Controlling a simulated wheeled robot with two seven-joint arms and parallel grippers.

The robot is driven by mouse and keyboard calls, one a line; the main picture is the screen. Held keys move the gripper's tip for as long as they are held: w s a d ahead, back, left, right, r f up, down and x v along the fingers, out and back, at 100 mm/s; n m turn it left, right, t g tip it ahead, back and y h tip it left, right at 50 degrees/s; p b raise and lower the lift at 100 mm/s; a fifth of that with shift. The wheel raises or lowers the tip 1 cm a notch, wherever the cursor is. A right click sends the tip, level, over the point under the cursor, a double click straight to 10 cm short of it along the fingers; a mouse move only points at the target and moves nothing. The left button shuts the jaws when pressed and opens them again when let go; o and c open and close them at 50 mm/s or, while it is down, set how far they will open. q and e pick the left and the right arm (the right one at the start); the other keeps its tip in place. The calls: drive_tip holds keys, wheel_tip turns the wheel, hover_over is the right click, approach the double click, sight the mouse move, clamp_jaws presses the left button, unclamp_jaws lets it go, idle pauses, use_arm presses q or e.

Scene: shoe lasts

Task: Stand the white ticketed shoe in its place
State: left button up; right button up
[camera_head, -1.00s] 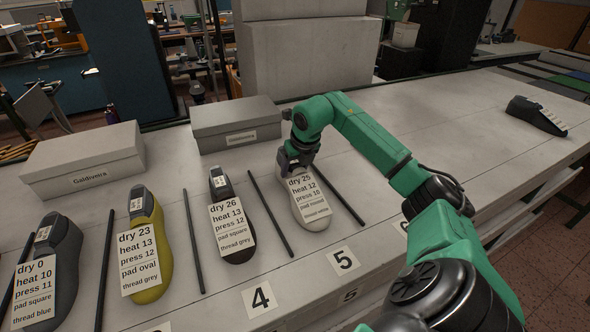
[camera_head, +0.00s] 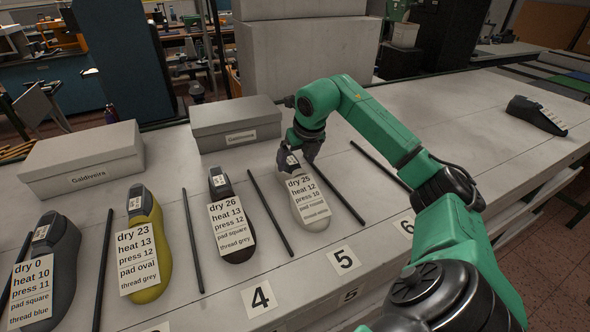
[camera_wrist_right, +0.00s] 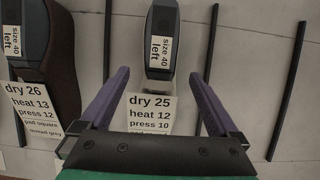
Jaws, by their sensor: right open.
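The white ticketed shoe (camera_head: 309,212) stands on the bench behind the number 5 card (camera_head: 343,260), between two dark rods. Its ticket reads dry 25, heat 12, press 10. My right gripper (camera_head: 291,160) is above the heel end of the shoe. In the right wrist view the open gripper (camera_wrist_right: 160,85) has a purple finger on each side of the shoe's grey top (camera_wrist_right: 161,50), labelled size 40 left, with gaps to both. The ticket (camera_wrist_right: 150,115) shows between the fingers; most of the white body is hidden. My left gripper is not in view.
A dark ticketed shoe (camera_head: 235,240), a yellow one (camera_head: 149,265) and a grey one (camera_head: 62,250) stand to the left, separated by rods. Boxes (camera_head: 237,124) stand behind. Another dark shoe (camera_head: 535,115) lies far right.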

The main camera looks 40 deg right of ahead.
drive_tip(key=d+v, duration=0.1)
drive_tip(key=v, duration=0.6)
drive_tip(key=shift+a+r, duration=0.35)
drive_tip(key=shift+a, duration=0.2)
drive_tip(key=shift+s, duration=0.15)
wheel_tip(320, 180, up, 5)
drive_tip(key=p, duration=0.5)
hover_over(302, 182)
drive_tip(key=shift+f, duration=0.25)
drive_tip(key=s+a+b, duration=0.3)
drive_tip(key=s+b, duration=0.6)
drive_tip(key=s, duration=0.1)
drive_tip(key=s+a+b, duration=0.3)
drive_tip(key=s+b, duration=0.7)
drive_tip(key=s, duration=0.1)
drive_tip(key=shift+a, duration=0.35)
